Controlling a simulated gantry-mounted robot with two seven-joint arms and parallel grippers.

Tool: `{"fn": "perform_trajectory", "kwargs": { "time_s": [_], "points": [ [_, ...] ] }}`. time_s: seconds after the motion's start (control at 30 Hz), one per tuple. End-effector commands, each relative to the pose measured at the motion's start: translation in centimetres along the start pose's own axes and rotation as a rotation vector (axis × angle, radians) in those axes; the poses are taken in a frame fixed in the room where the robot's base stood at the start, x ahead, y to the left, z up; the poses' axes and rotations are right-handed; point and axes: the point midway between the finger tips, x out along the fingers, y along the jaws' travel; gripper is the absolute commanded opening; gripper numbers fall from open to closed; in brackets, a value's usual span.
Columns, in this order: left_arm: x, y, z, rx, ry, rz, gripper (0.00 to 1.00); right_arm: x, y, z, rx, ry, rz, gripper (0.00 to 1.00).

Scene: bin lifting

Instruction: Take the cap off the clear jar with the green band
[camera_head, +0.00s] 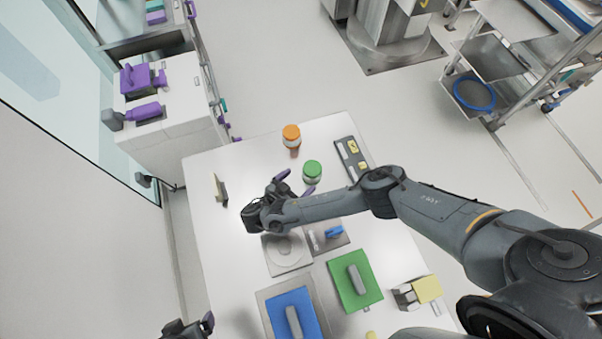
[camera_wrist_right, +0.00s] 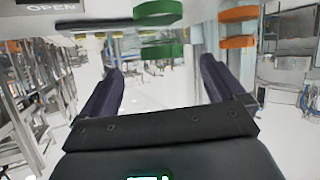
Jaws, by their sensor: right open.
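The clear jar with the green band (camera_head: 312,178) stands upright on the white table, with a green cap (camera_head: 312,166) on top. In the right wrist view, the jar shows as two green rings (camera_wrist_right: 162,50) with a pale clear part between, cut by the top edge. My right gripper (camera_head: 296,184) is open and empty, its two purple fingers spread just short of the jar on its near left side. The fingers do not touch it. My left gripper (camera_head: 190,328) is at the bottom edge, partly cut off; its jaw opening cannot be made out.
A jar with an orange cap (camera_head: 291,132) stands just behind the green one. A dark rack (camera_head: 352,160) lies to the right. A small upright plate (camera_head: 220,189) stands at left. A grey round device, blue box (camera_head: 293,312) and green box (camera_head: 355,279) fill the nearer table.

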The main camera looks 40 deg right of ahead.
Motion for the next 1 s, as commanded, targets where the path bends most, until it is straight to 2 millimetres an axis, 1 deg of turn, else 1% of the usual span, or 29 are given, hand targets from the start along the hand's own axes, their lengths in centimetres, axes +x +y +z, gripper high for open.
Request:
{"fn": "perform_trajectory", "kwargs": {
  "time_s": [0.07,0.17,0.3,0.5,0.67,0.77,0.87,0.9,1.0],
  "points": [
    [0.1,0.0,0.5,-0.013,0.003,-0.001,0.92,0.4,0.1,0.2,0.043,0.011,0.013,0.96],
    [0.7,0.0,0.9,-0.021,0.005,-0.001,0.92,1.4,0.3,0.3,0.069,0.018,0.020,0.96],
    [2.3,0.1,1.4,-0.023,0.005,-0.001,0.92,3.4,0.3,0.4,0.073,0.019,0.021,0.96],
    [3.7,0.1,1.8,-0.022,0.005,-0.001,0.92,5.2,0.3,0.2,0.071,0.018,0.019,0.96],
    [4.0,0.1,1.9,-0.021,0.005,-0.001,0.92,5.7,0.3,-0.1,0.071,0.016,0.018,0.96],
    [4.1,0.2,1.9,-0.021,0.005,-0.001,0.92,6.3,0.3,-0.1,0.071,0.017,0.019,0.96],
    [4.4,0.2,2.0,-0.021,0.005,-0.001,0.92,7.5,0.2,-0.2,0.071,0.018,0.021,0.96],
    [4.0,0.2,1.9,-0.021,0.004,-0.001,0.92,8.0,0.2,-0.5,0.070,0.018,0.021,0.96],
    [3.9,0.1,1.9,-0.020,0.004,-0.001,0.92,9.3,0.2,-0.5,0.069,0.017,0.020,0.96]
  ]
}}
